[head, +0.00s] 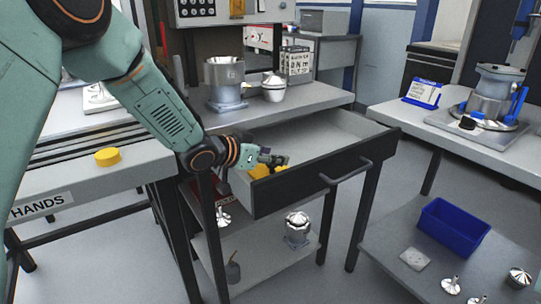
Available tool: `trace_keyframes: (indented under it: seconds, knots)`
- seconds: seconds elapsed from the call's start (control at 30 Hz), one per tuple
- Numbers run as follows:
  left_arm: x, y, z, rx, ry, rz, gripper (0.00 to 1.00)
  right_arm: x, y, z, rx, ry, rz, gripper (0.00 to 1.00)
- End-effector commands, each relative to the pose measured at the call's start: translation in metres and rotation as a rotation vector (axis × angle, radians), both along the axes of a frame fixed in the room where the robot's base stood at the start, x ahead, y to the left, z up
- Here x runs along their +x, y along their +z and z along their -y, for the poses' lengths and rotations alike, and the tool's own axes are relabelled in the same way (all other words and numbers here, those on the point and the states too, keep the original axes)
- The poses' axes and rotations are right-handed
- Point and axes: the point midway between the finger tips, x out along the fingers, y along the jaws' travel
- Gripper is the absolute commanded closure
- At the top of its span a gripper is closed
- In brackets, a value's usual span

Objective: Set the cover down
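My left gripper (273,159) reaches in from the left over the open drawer (300,172) of the middle bench. It is small and dark here, and I cannot tell whether its fingers are open or shut; no cover shows clearly in it. Yellow items (262,171) lie in the drawer just below it. A silver domed cover (273,78) sits on a small round housing on the bench top, beside a taller open-topped housing (225,84). Another domed silver part (298,219) is on the lower shelf. My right gripper is not in view.
The drawer front and handle (346,174) stick out into the aisle. On the right, a large housing (492,95) stands on the bench, with a blue bin (446,229) on the shelf below. The front middle bench top is clear.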

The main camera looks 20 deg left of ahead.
Motion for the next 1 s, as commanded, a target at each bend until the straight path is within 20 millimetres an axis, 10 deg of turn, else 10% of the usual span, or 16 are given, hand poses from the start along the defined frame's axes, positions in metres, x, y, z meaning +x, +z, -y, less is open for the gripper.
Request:
trace_keyframes:
  seconds: [0.4, 1.0]
  knots:
    - [0.0, 0.017, 0.0, -0.001, 0.001, 0.003, 0.5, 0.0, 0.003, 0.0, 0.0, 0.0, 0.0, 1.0]
    - [-0.08, 0.058, -0.042, -0.006, 0.006, 0.0, 0.5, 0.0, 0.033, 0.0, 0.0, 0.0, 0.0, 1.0]
